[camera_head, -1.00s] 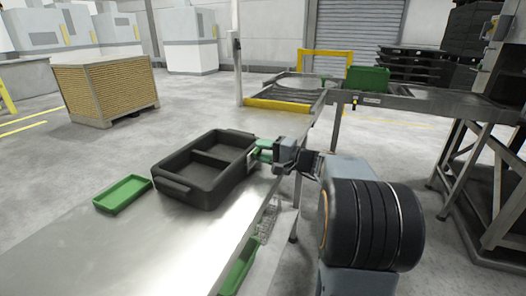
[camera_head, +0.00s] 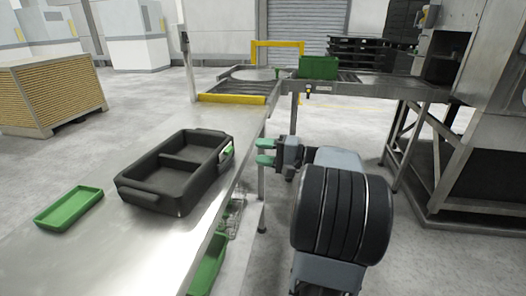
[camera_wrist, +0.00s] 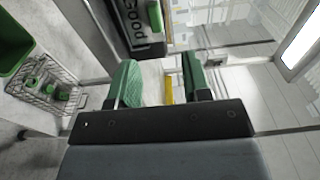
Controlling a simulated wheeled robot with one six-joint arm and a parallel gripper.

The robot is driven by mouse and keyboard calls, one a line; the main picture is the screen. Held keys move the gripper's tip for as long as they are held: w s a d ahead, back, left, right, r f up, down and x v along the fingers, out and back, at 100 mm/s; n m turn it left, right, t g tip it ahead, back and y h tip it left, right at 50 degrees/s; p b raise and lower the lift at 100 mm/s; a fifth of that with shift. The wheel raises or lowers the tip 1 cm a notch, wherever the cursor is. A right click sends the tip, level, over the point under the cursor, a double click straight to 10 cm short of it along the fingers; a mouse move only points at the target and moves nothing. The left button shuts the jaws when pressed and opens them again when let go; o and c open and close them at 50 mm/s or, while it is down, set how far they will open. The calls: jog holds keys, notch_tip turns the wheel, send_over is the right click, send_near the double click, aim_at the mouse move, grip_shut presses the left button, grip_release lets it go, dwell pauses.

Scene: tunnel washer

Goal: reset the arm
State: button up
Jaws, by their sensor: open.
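My gripper (camera_head: 264,152) has green fingers. In the head view it is beside the right edge of the steel table, to the right of the black crate and apart from it. In the wrist view my gripper (camera_wrist: 160,82) is open, with nothing between its two green fingers. My arm is folded close, to the right of the table.
A black two-compartment crate (camera_head: 143,193) and a green tray (camera_head: 68,207) stand on the steel table (camera_head: 120,254). A green bin (camera_head: 207,268) and a wire basket (camera_wrist: 47,88) are below the table edge. A green crate (camera_head: 319,68) stands on the far conveyor.

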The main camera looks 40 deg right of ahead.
jog(key=shift+s+d, duration=0.3)
jog(key=shift+s, duration=0.05)
notch_tip(320, 180, down, 9)
jog(key=s+a+m+g+h+p, duration=0.1)
jog(key=s+a+m+g+h, duration=0.15)
jog(key=g+h, duration=0.2)
jog(key=s+a+n+g+h+p, duration=0.2)
jog(key=s+a+n+g+p, duration=0.15)
jog(key=a+g+p, duration=0.2)
jog(key=s+a+r+n+h+p, duration=0.5)
jog(key=a+r+n+p, duration=0.4)
jog(key=a+r+p, duration=0.2)
jog(key=shift+s+a+r, duration=0.2)
jog(key=shift+a+r, duration=0.2)
jog(key=shift+a, duration=0.2)
jog(key=shift+c, duration=0.3)
